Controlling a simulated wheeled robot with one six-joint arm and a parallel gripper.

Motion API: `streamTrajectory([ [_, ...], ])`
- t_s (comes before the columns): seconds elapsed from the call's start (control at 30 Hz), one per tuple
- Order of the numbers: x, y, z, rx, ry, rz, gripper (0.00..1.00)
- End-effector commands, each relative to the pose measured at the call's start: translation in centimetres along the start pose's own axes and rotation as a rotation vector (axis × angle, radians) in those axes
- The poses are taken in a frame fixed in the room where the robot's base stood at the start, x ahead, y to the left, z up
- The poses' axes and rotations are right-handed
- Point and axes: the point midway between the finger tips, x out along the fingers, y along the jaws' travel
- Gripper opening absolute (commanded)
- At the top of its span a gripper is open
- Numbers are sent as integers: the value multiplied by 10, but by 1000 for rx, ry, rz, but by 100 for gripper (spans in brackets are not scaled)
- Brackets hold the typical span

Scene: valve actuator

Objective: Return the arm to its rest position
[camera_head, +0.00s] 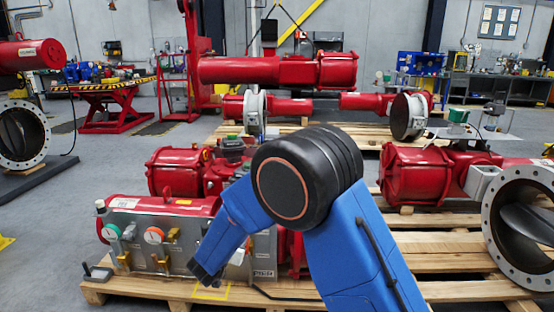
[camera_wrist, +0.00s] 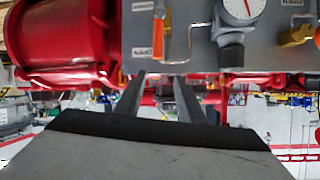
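My blue arm (camera_head: 345,245) with its black joint rises in front of the valve actuator, and its forearm slopes down and left towards the grey control panel (camera_head: 190,240). In the wrist view my gripper (camera_wrist: 159,80) has two dark fingers set apart with a gap between them, and nothing shows held. The panel (camera_wrist: 190,45) fills the top of that view. An orange-handled valve (camera_wrist: 159,38) lies just beyond the fingertips; I cannot tell if they touch it. A white-faced gauge (camera_wrist: 242,8) is to its right. The fingers are not clear in the head view.
A red cylinder (camera_head: 165,207) runs along the panel's top. The actuator stands on a wooden pallet (camera_head: 450,291). A large flanged valve (camera_head: 525,225) stands right of my arm. More red actuators (camera_head: 280,70) lie behind. Grey floor (camera_head: 45,215) is open at the left.

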Motion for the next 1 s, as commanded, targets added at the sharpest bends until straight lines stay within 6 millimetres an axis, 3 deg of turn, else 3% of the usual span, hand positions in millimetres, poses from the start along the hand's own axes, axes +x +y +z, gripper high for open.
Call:
streamTrajectory([
  [0.03,-1,4,-21,19,-10,-29,35],
  [0.2,-8,17,-73,55,-62,-140,35],
  [0.5,-42,57,-148,73,-149,-305,35],
  [0.73,-81,103,-188,49,-215,-396,35],
  [1.0,-136,170,-211,-11,-300,-453,35],
])
